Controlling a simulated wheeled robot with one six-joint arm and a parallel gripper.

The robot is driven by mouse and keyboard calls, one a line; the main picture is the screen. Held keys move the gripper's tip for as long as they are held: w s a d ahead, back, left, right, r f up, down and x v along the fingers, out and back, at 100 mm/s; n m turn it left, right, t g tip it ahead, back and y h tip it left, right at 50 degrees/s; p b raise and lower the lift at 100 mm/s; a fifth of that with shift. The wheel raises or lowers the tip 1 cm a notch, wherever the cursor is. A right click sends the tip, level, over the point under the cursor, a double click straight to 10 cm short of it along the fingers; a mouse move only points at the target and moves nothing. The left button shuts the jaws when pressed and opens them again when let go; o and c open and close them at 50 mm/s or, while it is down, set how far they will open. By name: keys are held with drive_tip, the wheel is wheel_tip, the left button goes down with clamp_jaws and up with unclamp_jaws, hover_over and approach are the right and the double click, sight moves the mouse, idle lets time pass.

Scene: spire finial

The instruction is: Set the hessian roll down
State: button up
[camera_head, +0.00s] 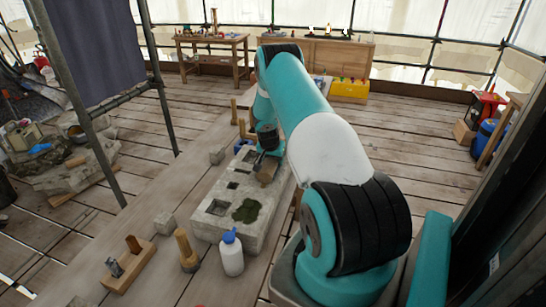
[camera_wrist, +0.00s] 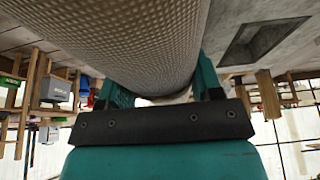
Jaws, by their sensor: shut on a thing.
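The hessian roll (camera_wrist: 130,40) is a thick woven beige cylinder that fills the upper middle of the wrist view. My gripper (camera_wrist: 160,92) is shut on it, with one teal finger on each side. In the head view my gripper (camera_head: 262,153) points down over the pale stone block (camera_head: 232,222), and a small brown part of the roll (camera_head: 266,172) shows below it. The rest is hidden by my arm. I cannot tell whether the roll touches the block. A square socket of the block (camera_wrist: 262,40) shows beside the roll in the wrist view.
The block has several square sockets and a dark mossy patch (camera_head: 246,211). In front stand a white bottle with a blue cap (camera_head: 231,255), a wooden mallet (camera_head: 187,252) and a wooden tool holder (camera_head: 128,266). Wooden posts (camera_head: 240,118) rise behind. A dark curtain (camera_head: 95,45) hangs left.

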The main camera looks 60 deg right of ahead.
drive_tip(key=o, duration=1.2)
